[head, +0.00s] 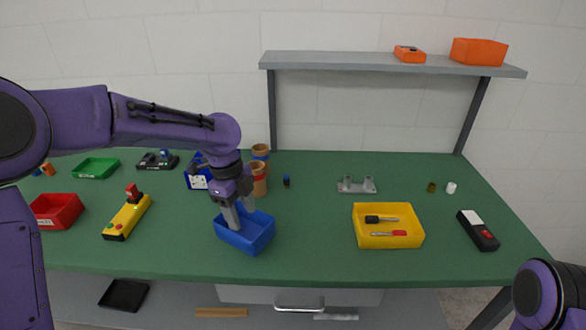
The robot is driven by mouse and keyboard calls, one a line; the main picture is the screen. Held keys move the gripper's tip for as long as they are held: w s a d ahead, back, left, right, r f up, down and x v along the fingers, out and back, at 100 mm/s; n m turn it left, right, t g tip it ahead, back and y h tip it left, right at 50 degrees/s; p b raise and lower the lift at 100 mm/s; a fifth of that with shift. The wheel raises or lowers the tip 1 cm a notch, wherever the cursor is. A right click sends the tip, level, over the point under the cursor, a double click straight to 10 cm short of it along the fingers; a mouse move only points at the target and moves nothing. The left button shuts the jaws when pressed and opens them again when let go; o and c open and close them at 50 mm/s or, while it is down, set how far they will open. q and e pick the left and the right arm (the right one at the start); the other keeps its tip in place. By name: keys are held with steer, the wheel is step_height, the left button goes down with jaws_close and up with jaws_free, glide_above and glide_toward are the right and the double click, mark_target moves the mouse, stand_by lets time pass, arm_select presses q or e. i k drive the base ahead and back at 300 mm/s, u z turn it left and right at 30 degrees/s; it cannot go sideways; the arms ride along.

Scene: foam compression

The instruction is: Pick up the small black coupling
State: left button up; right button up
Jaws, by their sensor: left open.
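A small dark cylinder (287,181), black with some blue, stands on the green table right of the brown-orange cylinders; it may be the small black coupling, but it is too small to be sure. My left gripper (242,219) is open and points down over the blue bin (251,242), its fingertips at or just above the bin's opening. It is left of and nearer than the dark cylinder. I cannot see anything between the fingers, and part of the bin's inside is hidden by them. My right gripper is out of view; only part of my right arm shows at bottom right.
Brown-orange cylinders (259,183) stand just behind my left gripper. A grey metal bracket (357,186) and a yellow bin (389,241) with screwdrivers lie to the right. A yellow control box (127,217) and a red bin (55,211) lie left. The table's centre is clear.

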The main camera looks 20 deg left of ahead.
mark_target(287, 178)
steer(key=i, duration=1)
